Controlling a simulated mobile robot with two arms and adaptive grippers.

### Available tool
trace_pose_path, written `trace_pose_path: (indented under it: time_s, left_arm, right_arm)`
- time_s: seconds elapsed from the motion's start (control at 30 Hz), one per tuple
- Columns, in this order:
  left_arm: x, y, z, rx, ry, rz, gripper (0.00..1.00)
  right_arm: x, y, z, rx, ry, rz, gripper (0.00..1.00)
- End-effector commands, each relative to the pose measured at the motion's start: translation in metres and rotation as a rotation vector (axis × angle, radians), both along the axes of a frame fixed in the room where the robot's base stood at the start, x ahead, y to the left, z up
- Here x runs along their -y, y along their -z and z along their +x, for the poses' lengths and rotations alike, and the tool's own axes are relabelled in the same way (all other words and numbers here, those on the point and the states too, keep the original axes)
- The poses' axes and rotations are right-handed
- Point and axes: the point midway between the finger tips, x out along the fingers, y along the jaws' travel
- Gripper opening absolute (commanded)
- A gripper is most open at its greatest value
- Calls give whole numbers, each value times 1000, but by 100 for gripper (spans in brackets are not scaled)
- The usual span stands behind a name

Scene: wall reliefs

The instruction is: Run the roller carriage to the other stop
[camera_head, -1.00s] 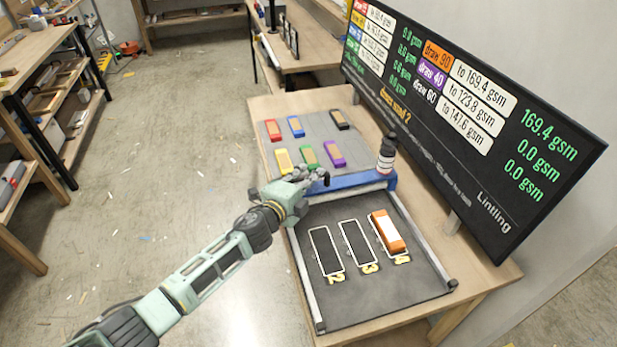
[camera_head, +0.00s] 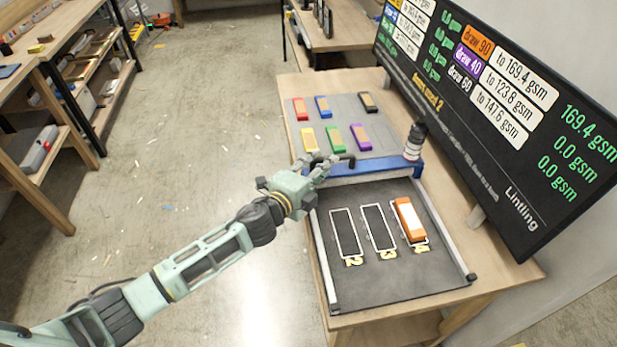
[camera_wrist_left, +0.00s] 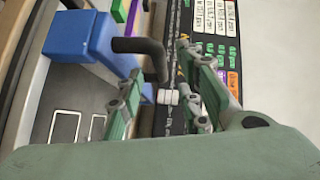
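The roller carriage is a blue bar (camera_head: 375,169) across the far end of a dark board (camera_head: 400,270) between two rails. A black-and-white cylinder (camera_head: 414,142) stands at its right end. A bent black handle (camera_head: 347,158) is at its left end; it also shows in the left wrist view (camera_wrist_left: 138,46). My left gripper (camera_head: 322,166) is at this handle. In the left wrist view its fingers (camera_wrist_left: 163,95) are spread, with the handle's bent end showing between them; contact cannot be told. My right gripper is in neither view.
An orange block (camera_head: 408,220) lies in the slot marked 4; slots 2 and 3 are empty. Several coloured blocks lie on a grey mat (camera_head: 340,112) beyond the carriage. A large screen (camera_head: 500,130) stands along the table's right side. Open floor lies left.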

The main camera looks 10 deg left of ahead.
Motion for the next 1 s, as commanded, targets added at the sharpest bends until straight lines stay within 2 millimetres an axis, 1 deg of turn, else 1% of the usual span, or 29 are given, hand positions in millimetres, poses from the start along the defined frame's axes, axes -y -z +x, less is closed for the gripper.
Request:
trace_pose_path:
  time_s: [0.03, 0.2, 0.3, 0.4, 1.0]
  left_arm:
    - [-5, -1, -10, -1, 1, 0, 33]
    - [-17, -5, -35, -1, 0, 0, 33]
    - [-22, -7, -46, -1, 0, 0, 33]
    - [-25, -9, -51, 0, 0, 1, 33]
    - [-26, -9, -53, 1, 0, 0, 33]
  right_arm:
    - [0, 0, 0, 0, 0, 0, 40]
    - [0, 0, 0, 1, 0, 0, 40]
    - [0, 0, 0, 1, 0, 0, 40]
    - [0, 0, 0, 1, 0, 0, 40]
    - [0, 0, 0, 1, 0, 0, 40]
